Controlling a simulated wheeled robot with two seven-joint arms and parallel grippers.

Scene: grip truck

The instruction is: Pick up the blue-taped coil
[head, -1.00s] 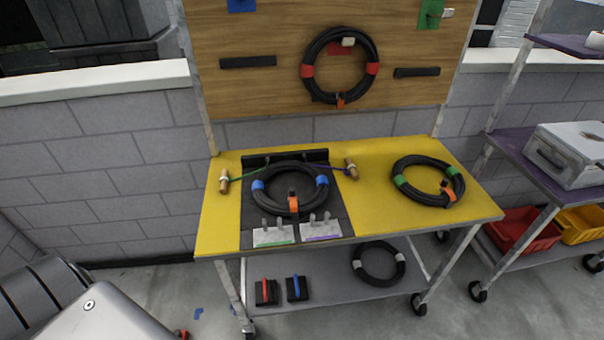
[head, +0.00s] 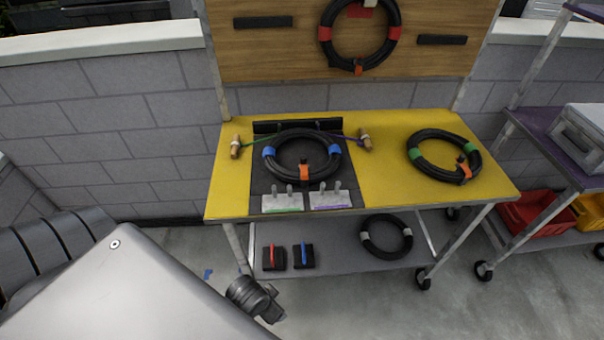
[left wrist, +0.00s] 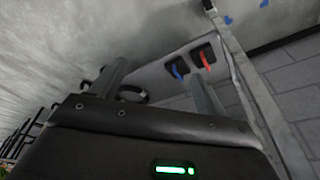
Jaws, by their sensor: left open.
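The blue-taped coil (head: 278,170) is a thick black ring with two blue tape bands and an orange clip at its front. It lies on the dark mat (head: 257,184) on the yellow table (head: 385,188), behind two small metal pronged fixtures. My left gripper (left wrist: 160,78) is open and empty in the left wrist view, its two fingers spread. In the head view my left arm is at the lower left, in front of and below the table top, well apart from the coil. My right gripper is not in view.
A green-taped coil (head: 415,167) lies at the table's right. A red-taped coil (head: 325,48) hangs on the wooden board. A white-taped coil (head: 367,245) and red- and blue-handled blocks sit on the lower shelf (head: 340,262). A shelf rack (head: 535,130) stands at right.

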